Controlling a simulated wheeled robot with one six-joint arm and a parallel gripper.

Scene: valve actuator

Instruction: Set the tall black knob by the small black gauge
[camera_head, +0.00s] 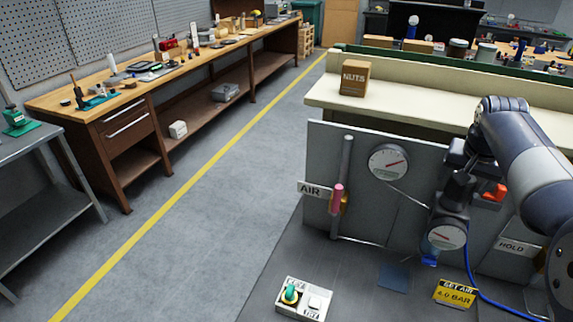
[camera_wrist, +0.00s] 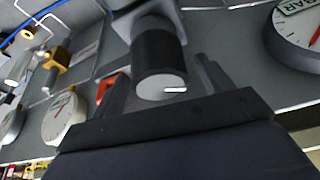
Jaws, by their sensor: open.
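The tall black knob (camera_wrist: 158,55) fills the middle of the wrist view. It is a dark cylinder with a pale grey end face and a short white mark on it. My gripper (camera_wrist: 161,70) is open, with a finger on each side of the knob and visible gaps to it. In the head view my gripper (camera_head: 459,172) hangs by the panel, and it partly hides the knob there. Just below it is the small black gauge (camera_head: 447,237), with a white face and red needle.
A large gauge (camera_head: 390,162) is left on the grey panel (camera_head: 330,145), near a pink-handled valve (camera_head: 338,197). A red handle (camera_head: 495,192) is close right of the gripper.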

